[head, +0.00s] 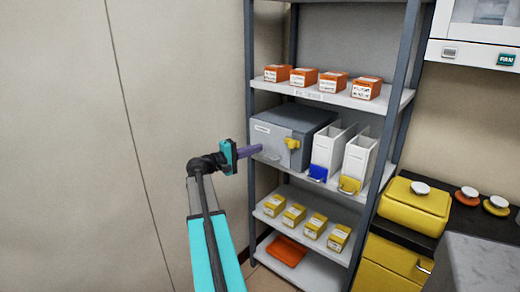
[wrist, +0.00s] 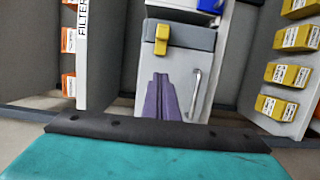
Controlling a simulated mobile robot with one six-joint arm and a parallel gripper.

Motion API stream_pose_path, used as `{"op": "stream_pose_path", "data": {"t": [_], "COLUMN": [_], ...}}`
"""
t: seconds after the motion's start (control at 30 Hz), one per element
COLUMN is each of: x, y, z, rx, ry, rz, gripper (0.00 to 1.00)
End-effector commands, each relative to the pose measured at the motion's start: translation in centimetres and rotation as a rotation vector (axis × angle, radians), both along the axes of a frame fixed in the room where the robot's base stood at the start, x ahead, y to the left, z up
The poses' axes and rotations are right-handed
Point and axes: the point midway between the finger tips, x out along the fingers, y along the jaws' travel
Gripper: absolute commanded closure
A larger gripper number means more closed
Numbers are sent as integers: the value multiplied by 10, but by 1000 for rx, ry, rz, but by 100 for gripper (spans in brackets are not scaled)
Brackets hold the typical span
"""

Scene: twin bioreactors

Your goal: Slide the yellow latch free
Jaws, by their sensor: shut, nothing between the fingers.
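The yellow latch (head: 292,143) sits at the right of the front face of a grey box (head: 307,118) on the middle shelf. In the wrist view the latch (wrist: 161,38) shows near the top centre, at the edge of the box's front panel (wrist: 187,62). My gripper (head: 261,149) is in front of the left part of the box. Its purple fingers (wrist: 161,76) are shut and empty, pointing at the panel, with the latch beyond their tips in the picture. The fingers are apart from the latch. I cannot tell whether they touch the panel.
A metal handle (wrist: 195,92) is on the panel beside my fingers. White holders with a blue clip (head: 318,173) and a yellow clip (head: 349,185) stand right of the box. Orange boxes (head: 333,82) are above, yellow boxes (head: 294,214) below. A shelf post (head: 250,75) is close to my arm.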

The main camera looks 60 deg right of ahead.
Motion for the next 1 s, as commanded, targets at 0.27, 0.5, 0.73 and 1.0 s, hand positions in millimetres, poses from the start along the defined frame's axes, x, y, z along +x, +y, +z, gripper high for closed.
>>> {"op": "stream_pose_path", "data": {"t": [0.27, 0.5, 0.73, 1.0], "x": [-17, -32, -43, -64], "y": [-32, -59, -78, -71], "z": [1, 1, 1, 1], "rx": [0, 0, 0, 0], "ry": [1, 1, 1, 0], "rz": [-3, -3, -3, -2], "gripper": [100, 100, 100, 100]}}
